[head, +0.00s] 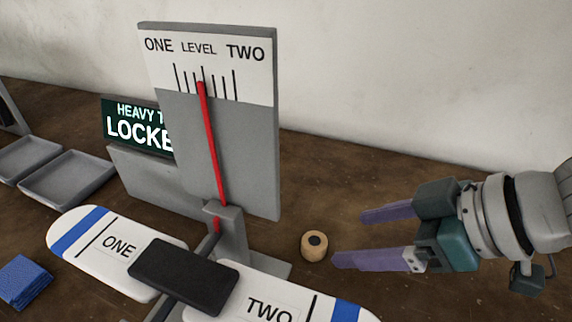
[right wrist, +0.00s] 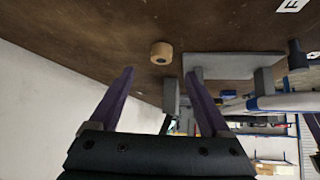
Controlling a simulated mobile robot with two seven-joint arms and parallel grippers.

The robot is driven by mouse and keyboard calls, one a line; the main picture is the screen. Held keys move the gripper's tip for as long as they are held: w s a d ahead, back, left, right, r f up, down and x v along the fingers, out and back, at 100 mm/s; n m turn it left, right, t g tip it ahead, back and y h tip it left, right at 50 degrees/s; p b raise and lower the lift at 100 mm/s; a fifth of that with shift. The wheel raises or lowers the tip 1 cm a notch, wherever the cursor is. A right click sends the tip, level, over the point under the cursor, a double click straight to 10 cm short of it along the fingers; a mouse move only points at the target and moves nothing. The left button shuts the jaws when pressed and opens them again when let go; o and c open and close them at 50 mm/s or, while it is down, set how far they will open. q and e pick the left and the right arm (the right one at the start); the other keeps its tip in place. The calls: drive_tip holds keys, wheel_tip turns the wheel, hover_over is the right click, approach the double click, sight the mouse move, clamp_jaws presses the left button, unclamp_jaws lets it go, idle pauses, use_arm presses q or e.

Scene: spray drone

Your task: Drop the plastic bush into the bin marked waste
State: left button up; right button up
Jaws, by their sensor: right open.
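A small tan cylindrical bush (head: 314,246) with a dark hole in its top stands on the brown bench, just right of the balance's upright. It also shows in the right wrist view (right wrist: 161,53), ahead of the fingers and between their lines. My right gripper (head: 352,237) comes in from the right with its purple fingers apart and empty; the bush is a short way left of the fingertips. The fingers also show in the right wrist view (right wrist: 158,80). I see no bin marked waste in these views. My left gripper is not in view.
A balance with a grey panel (head: 235,140), red pointer and white beam ends ONE (head: 118,243) and TWO (head: 270,306) stands left of the bush. A lit LOCKED-type sign (head: 138,127), grey trays (head: 68,177) and a blue cloth-like block (head: 25,280) lie further left. Bench behind the gripper is clear.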

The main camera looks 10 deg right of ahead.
sight(323, 245)
drive_tip(key=shift+x, duration=1.15)
drive_tip(key=x, duration=0.2)
drive_tip(key=b+x, duration=0.1)
drive_tip(key=x, duration=0.1)
drive_tip(key=shift+s+a+f+b, duration=0.1)
drive_tip(key=shift+f+b, duration=0.2)
drive_tip(key=shift+f, duration=0.15)
drive_tip(key=shift+w+a+f, duration=0.2)
clamp_jaws()
